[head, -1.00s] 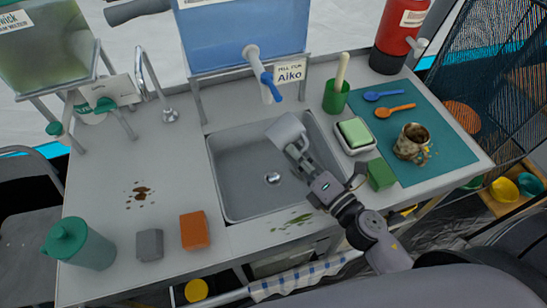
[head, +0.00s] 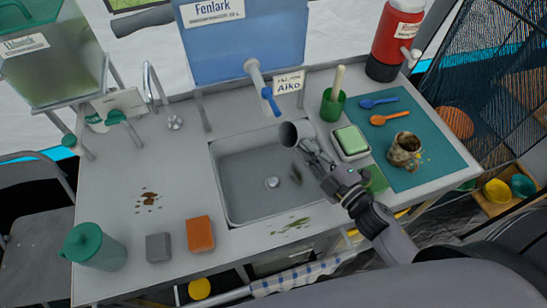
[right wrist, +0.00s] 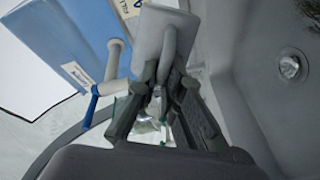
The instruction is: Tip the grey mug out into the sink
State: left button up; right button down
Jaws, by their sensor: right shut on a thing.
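The grey mug (head: 297,132) is over the right back part of the sink (head: 226,172), tipped on its side with its dark mouth facing left. My right gripper (head: 311,152) is shut on it, at the handle side. In the right wrist view the mug (right wrist: 166,38) sits between the fingers (right wrist: 157,98). A dark patch (head: 296,175) shows in the sink below the mug, right of the drain (head: 272,183). I cannot tell if anything is left inside the mug. My left gripper is out of view.
A soap dish with a green bar (head: 352,139) and a green block (head: 376,180) stand close right of the sink. A blue tank's tap (head: 262,86) hangs behind it. A brown-stained mug (head: 404,150) stands on the teal mat (head: 440,160).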

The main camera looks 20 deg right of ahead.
aim_at(300, 128)
jog(key=r+m+p, duration=0.1)
jog(key=m+p, duration=0.1)
jog(key=r+m+p, duration=0.2)
jog(key=p, duration=0.1)
jog(key=shift+w+d+r+m, duration=0.1)
jog(key=shift+w+d+m, duration=0.05)
jog(key=shift+d+m, duration=0.2)
jog(key=w+d+r+m+p, duration=0.2)
jog(key=d+m+p, duration=0.3)
jog(key=m+p, duration=0.1)
jog(key=shift+d+r+m, duration=0.25)
jog(key=shift+r+m, duration=0.1)
jog(key=shift+m, duration=0.3)
